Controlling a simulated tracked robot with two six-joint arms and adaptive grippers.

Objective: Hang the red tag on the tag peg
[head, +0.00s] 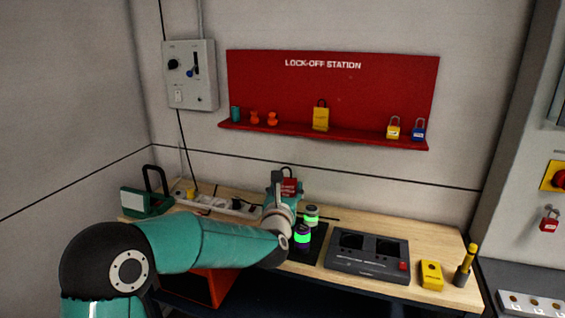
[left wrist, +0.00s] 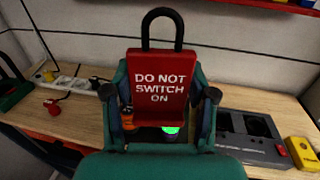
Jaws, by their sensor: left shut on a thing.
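The red tag (head: 289,187) is a flat red plate with a black loop on top. In the left wrist view the red tag (left wrist: 160,84) reads "DO NOT SWITCH ON" and stands upright, loop up. My left gripper (head: 284,190) is shut on it, above the back of the workbench. In the left wrist view the fingers of my left gripper (left wrist: 161,97) sit on both sides of the tag. I cannot make out a tag peg in either view. My right gripper is not in view.
The red lock-off board (head: 330,85) has a shelf with padlocks and a yellow tag (head: 320,118). The workbench (head: 445,252) carries a power strip (head: 225,205), a grey dock (head: 368,262) and a yellow device (head: 431,274). A red padlock (head: 549,224) hangs at the right cabinet.

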